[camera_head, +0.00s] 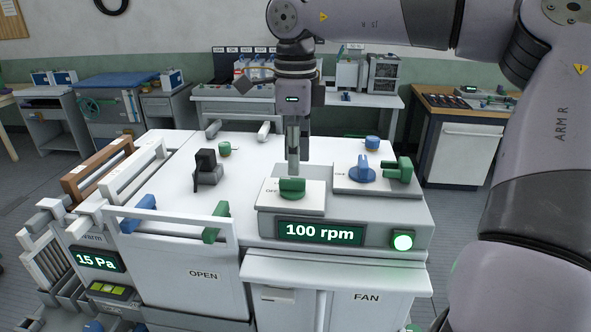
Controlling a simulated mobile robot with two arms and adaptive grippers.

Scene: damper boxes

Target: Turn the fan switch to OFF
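The fan switch is a green knob (291,188) on a white plate with an "OFF" mark at its left. The knob's grip looks to lie roughly left to right. My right gripper (293,168) points down just above and behind the knob, seemingly apart from it. Its fingers overlap in this view, so I cannot tell whether they are open or shut. My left gripper is not in view.
A blue knob (362,170) and a green handle (399,169) stand on the plate to the right. A black switch (206,168) stands to the left. The "OPEN" panel with its white bar handle (170,229) and a "15 Pa" display (97,259) are at left.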

